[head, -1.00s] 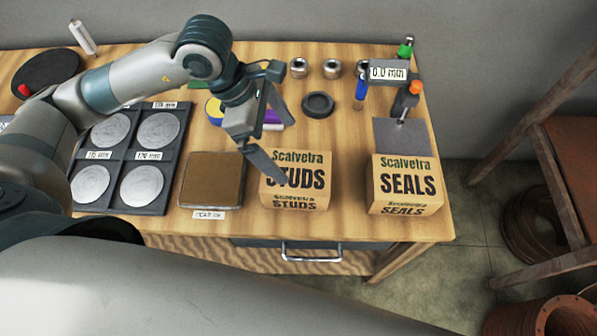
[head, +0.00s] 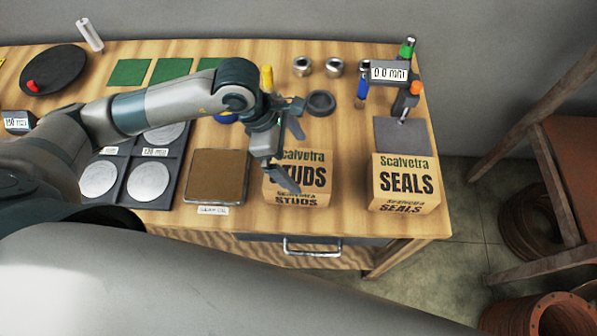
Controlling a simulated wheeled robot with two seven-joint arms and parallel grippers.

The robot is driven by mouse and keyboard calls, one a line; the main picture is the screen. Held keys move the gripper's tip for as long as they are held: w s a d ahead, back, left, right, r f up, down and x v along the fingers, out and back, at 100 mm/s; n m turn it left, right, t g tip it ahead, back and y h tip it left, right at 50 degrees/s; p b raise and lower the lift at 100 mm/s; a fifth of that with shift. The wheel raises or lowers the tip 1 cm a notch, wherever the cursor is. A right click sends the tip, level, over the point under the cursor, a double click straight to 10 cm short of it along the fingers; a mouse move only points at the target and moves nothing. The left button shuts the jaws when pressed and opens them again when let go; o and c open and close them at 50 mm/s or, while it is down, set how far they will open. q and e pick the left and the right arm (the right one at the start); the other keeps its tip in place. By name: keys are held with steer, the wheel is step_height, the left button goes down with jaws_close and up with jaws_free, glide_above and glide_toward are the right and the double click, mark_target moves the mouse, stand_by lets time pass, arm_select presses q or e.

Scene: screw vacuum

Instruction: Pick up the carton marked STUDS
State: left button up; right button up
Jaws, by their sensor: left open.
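The carton marked STUDS (head: 317,190) is a tan box with dark and green print, standing upright near the front edge of the wooden bench. My left gripper (head: 300,164) is open at this carton, with one finger over its left part and the other near its back edge. The fingers cover some of the lettering. I cannot tell whether either finger touches the carton. The jaws hold nothing. My right gripper is not in view.
A similar carton marked SEALS (head: 405,190) stands to the right, across a bare gap. A brown square pad (head: 217,175) lies to the left. A black ring (head: 320,103) and two metal rings are behind. A drawer handle (head: 312,248) projects at the front.

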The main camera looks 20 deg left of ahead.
mark_target(303, 170)
arm_select(q)
steer(key=p+x, duration=0.1)
steer(key=x, duration=0.3)
steer(key=shift+d+f, duration=0.15)
steer(key=shift+f, duration=0.3)
steer(key=shift+f+p, duration=0.35)
steer(key=shift+p, duration=0.3)
step_height(303, 170, down, 4)
steer(key=shift+w+d+r+p, duration=0.1)
steer(key=shift+w+d+p, duration=0.05)
steer(key=shift+p, duration=0.95)
steer(key=shift+w+d+f, duration=0.1)
steer(key=shift+f, duration=0.35)
